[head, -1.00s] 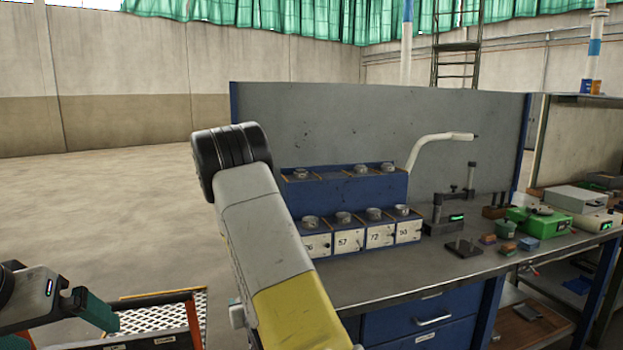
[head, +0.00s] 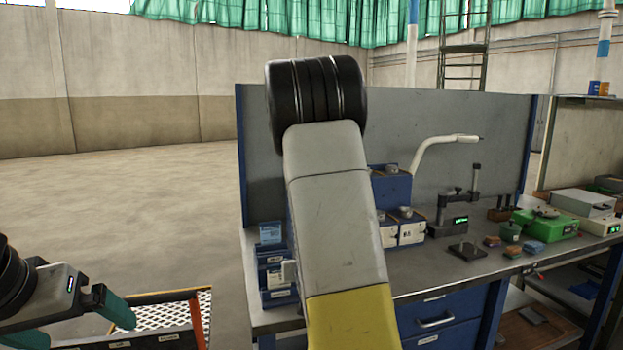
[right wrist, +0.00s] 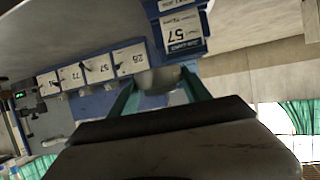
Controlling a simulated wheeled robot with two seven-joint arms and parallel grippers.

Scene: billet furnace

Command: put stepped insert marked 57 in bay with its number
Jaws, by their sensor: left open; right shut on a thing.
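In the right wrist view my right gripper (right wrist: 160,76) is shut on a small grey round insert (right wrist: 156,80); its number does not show. It is in front of the blue rack, whose upside-down bay labels include the one marked 57 (right wrist: 98,69), beside the one marked 28 (right wrist: 129,60). In the head view my right arm hides its own gripper and the left part of the rack (head: 388,185); two right-hand labelled bays (head: 410,233) still show. My left gripper (head: 78,326) is open and empty at the lower left, away from the bench.
A blue holder with a card marked 57 (right wrist: 183,27) is close to my right gripper. In the head view blue drawers (head: 276,280) stand at the bench's left end. A press stand (head: 462,215) and green box (head: 545,222) are to the right. An orange-edged mesh tray (head: 172,312) is near my left gripper.

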